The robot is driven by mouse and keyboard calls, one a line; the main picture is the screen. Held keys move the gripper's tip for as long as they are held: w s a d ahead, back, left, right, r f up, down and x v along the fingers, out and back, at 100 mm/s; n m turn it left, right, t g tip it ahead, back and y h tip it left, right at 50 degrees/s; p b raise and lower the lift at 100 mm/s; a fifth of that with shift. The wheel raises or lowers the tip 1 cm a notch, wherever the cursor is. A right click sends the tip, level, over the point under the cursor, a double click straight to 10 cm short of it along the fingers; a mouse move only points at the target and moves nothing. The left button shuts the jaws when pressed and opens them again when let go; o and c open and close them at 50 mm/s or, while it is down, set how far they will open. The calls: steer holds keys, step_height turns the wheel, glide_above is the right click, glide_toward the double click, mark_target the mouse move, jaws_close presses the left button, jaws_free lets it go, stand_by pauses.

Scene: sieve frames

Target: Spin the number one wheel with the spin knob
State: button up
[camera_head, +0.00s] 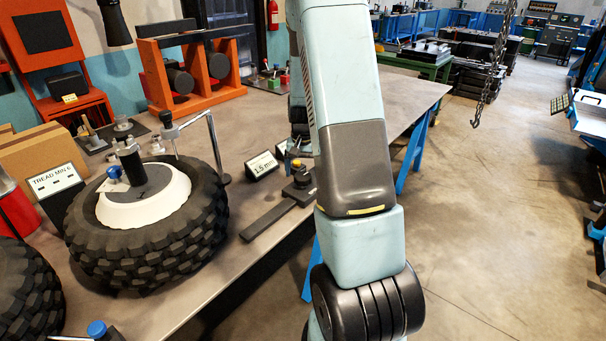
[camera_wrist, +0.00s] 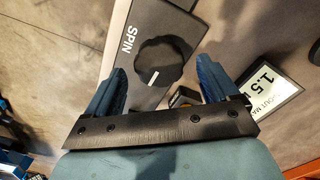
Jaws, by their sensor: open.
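The spin knob (camera_wrist: 162,62) is round and black with a white pointer line. It sits on a grey box (camera_wrist: 149,25) lettered SPIN in the wrist view. My gripper (camera_wrist: 161,68) is open, with one blue finger on each side of the knob in the picture; I cannot tell whether they touch it or are above it. In the head view a knobbly black tyre (camera_head: 150,245) with a white hub (camera_head: 145,203) lies on the bench. No wheel number is readable.
A sign reading 1.5 (camera_head: 262,165) stands on the bench (camera_head: 215,270), near my gripper in the wrist view. A bent metal rod (camera_head: 214,140) rises beside the tyre. A long dark bar (camera_head: 268,221) lies near the front edge. A second tyre (camera_head: 25,295) is at lower left.

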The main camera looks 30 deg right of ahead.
mark_target(303, 175)
steer(key=shift+f, duration=0.9)
steer(key=c, duration=1.1)
steer(key=shift+o, duration=0.2)
steer(key=shift+n, duration=2.1)
steer(key=o, duration=1.1)
steer(key=shift+c, duration=0.2)
steer(key=shift+r, duration=0.1)
step_height(303, 175, up, 14)
steer(key=shift+f, duration=0.2)
